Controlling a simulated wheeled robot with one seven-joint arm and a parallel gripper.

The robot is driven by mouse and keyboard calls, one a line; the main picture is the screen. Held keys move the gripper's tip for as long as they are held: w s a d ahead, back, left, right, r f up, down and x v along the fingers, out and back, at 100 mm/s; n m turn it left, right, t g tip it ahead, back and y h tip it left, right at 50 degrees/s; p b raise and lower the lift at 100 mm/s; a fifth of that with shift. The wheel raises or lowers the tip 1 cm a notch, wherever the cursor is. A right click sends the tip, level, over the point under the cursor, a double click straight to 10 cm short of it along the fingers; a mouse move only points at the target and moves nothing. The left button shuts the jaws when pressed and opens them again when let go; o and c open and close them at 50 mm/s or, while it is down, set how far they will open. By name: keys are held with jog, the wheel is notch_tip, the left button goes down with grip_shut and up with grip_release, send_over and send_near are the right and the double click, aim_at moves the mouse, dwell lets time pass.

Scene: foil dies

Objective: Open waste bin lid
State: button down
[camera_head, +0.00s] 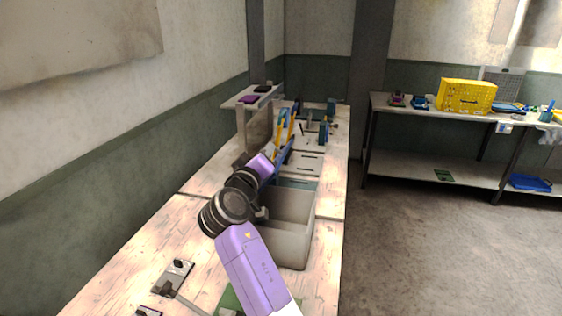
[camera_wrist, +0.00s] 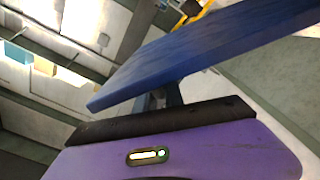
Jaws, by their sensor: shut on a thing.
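The waste bin (camera_head: 293,240) is a pale open-topped box on the wooden bench, with its inside showing. A blue panel, which looks like the bin's lid (camera_head: 284,157), stands steeply tilted above the bin's far end. In the wrist view the blue lid (camera_wrist: 190,55) slants across the picture. My gripper (camera_head: 275,163) is at the lid, shut on it, above the far side of the bin. The wrist view shows the dark fingers (camera_wrist: 169,98) against the lid; the exact contact is partly hidden. My purple arm hides the bin's left side.
A grey shelf stand (camera_head: 255,130) and blue-yellow tools (camera_head: 285,122) stand behind the bin. Small metal fixtures (camera_head: 175,272) lie on the near left of the bench. A second table holds a yellow crate (camera_head: 466,96). The floor to the right is clear.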

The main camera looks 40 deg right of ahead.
jog(key=w+a+n, duration=0.5)
jog(key=w, duration=0.1)
jog(key=shift+r, duration=0.35)
jog(key=c, duration=1.5)
grip_release()
jog(key=shift+r, duration=0.1)
jog(key=shift+d, duration=0.1)
jog(key=b+v, duration=0.2)
jog(key=v, duration=0.5)
jog(key=shift+s+a, duration=0.25)
jog(key=shift+a, duration=0.1)
